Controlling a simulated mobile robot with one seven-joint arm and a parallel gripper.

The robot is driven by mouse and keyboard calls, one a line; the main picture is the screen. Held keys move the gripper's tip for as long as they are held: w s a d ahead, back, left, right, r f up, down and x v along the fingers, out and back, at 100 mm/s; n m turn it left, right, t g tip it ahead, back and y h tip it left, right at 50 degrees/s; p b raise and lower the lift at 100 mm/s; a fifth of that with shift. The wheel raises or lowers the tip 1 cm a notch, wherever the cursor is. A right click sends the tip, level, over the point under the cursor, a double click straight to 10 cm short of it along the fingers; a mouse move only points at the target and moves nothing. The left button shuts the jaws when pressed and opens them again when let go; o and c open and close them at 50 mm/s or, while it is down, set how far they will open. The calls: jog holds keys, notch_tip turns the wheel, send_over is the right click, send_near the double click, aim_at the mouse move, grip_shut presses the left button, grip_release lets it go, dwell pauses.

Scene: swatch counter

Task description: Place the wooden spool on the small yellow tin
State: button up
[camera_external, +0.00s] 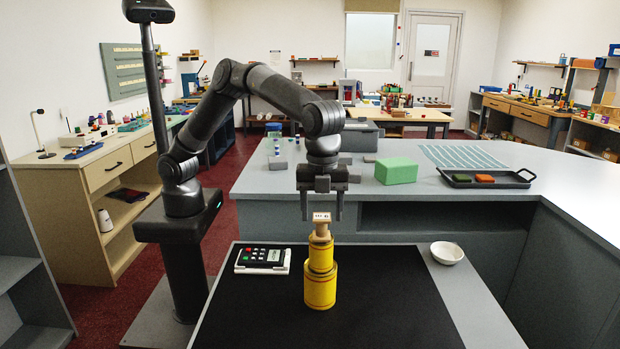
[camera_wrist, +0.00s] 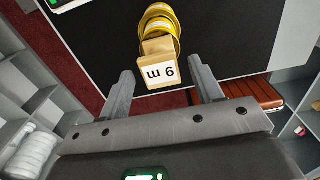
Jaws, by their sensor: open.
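The wooden spool (camera_external: 321,230), pale with a label on top, stands upright on the small yellow tin (camera_external: 321,256). The small tin sits on a larger yellow tin (camera_external: 320,290) on the black mat. My gripper (camera_external: 322,217) is open above the stack, its fingers on either side of the spool's top with gaps showing.
A card reader (camera_external: 263,258) lies left of the stack on the black mat (camera_external: 390,300). A white bowl (camera_external: 447,252) sits to the right. A green block (camera_external: 396,170) and a dark tray (camera_external: 487,179) stand on the counter behind. The mat's front is clear.

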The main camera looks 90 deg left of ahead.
aim_at(321, 215)
notch_tip(321, 215, up, 7)
jog(key=shift+r, duration=0.45)
jog(key=s+a+r+n+t, duration=0.1)
jog(key=s+a+r+n, duration=0.2)
jog(key=a, duration=0.5)
jog(key=s+a+r+n+t, duration=0.1)
jog(key=s+a+r+n, duration=0.2)
jog(key=a, duration=0.5)
jog(key=s+a+r+n+t, duration=0.1)
jog(key=s+a+n, duration=0.1)
jog(key=s+a, duration=0.45)
jog(key=s+a+f+n+t, duration=0.1)
jog(key=s+a+f+n, duration=0.3)
jog(key=s+a, duration=0.3)
jog(key=s+a+f+n+t, duration=0.1)
jog(key=s+a+f+n, duration=0.3)
jog(key=a, duration=0.7)
jog(key=s+n, duration=0.2)
jog(key=s, duration=0.2)
jog(key=shift+s+a+t, duration=0.3)
jog(key=shift+a, duration=0.05)
